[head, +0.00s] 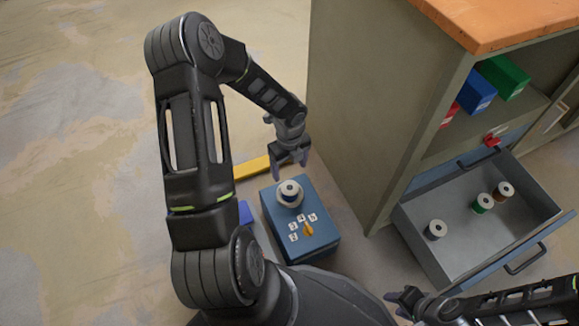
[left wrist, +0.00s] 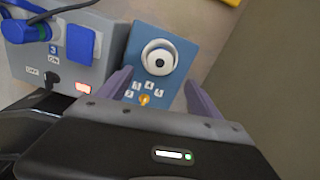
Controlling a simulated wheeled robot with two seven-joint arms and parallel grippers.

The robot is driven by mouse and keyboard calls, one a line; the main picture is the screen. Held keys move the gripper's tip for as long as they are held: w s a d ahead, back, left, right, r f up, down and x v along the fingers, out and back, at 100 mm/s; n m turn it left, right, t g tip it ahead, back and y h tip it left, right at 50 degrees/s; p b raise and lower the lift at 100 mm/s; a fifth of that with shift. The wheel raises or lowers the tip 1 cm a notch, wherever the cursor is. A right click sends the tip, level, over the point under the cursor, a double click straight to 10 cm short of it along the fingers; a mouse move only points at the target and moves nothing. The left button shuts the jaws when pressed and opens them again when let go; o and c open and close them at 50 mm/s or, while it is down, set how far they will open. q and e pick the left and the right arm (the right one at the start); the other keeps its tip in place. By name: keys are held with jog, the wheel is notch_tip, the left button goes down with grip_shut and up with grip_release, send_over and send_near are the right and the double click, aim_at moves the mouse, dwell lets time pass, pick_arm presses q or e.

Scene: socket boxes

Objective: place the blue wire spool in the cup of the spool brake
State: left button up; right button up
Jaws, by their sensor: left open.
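The blue wire spool (head: 290,188) has a white top flange and a band of blue wire below it. It stands upright in the round pale cup (head: 290,202) on the blue spool brake box (head: 318,245). In the left wrist view, the spool (left wrist: 160,61) shows from above inside the cup's pale ring. My left gripper (head: 291,165) is open and empty, just above and behind the spool, with no visible contact. My right gripper (head: 408,298) is low at the right, beside the drawer; its jaw opening is unclear.
An open grey drawer (head: 470,245) holds a green spool (head: 482,203), a brown spool (head: 503,191) and a dark spool (head: 435,230). A cabinet (head: 365,110) stands close on the right. A yellow bar (head: 251,167) lies behind the brake. A grey socket box (left wrist: 75,62) with blue plugs stands beside it.

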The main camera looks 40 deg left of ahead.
pick_arm(q)
jog(key=shift+d, duration=0.1)
dwell(0.4)
jog(key=s+d+f+n+h, duration=0.2)
jog(key=d+n, duration=0.3)
jog(key=d, duration=0.4)
jog(key=s+d+f+n+h, duration=0.2)
jog(key=d+n, duration=0.2)
jog(key=d, duration=0.6)
jog(key=s+d+f+n+t, duration=0.1)
jog(key=s+d+f+n, duration=0.1)
jog(key=s+d+n, duration=0.6)
jog(key=s+n, duration=0.1)
jog(key=n, duration=0.6)
